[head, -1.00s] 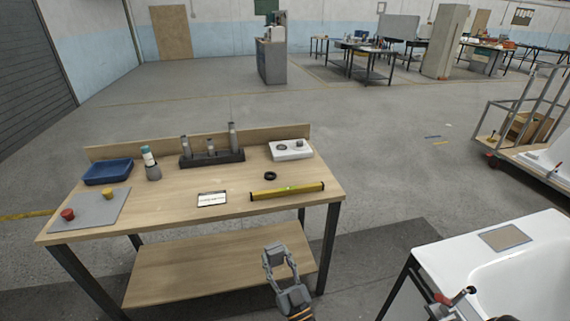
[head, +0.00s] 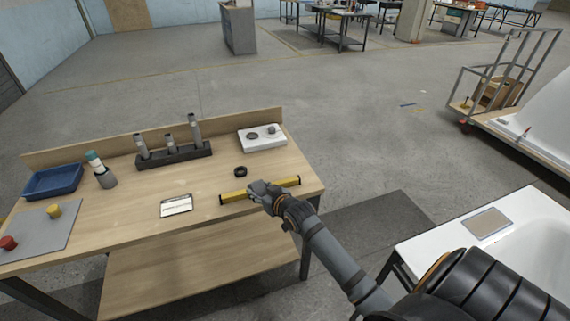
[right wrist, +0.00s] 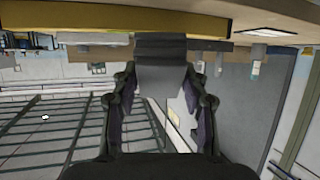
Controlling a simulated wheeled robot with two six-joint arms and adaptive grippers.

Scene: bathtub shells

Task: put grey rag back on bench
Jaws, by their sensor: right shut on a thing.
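My right gripper (head: 262,192) reaches over the front right part of the workbench (head: 120,215), at the yellow level (head: 288,183). It is shut on a small grey piece, apparently the grey rag (right wrist: 162,75), which shows between the fingers in the right wrist view. In that view the piece's dark upper part overlaps the yellow level (right wrist: 60,48); whether it touches the level or bench I cannot tell. In the head view the gripper mostly hides the piece. My left gripper is not in view.
On the bench are a blue tray (head: 52,181), a dark tool holder (head: 175,155), a white box (head: 262,138), a black ring (head: 240,171) and a white card (head: 176,206). A white tub (head: 525,210) with a flat greyish-tan panel (head: 488,223) stands right. Bare wood surrounds the card.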

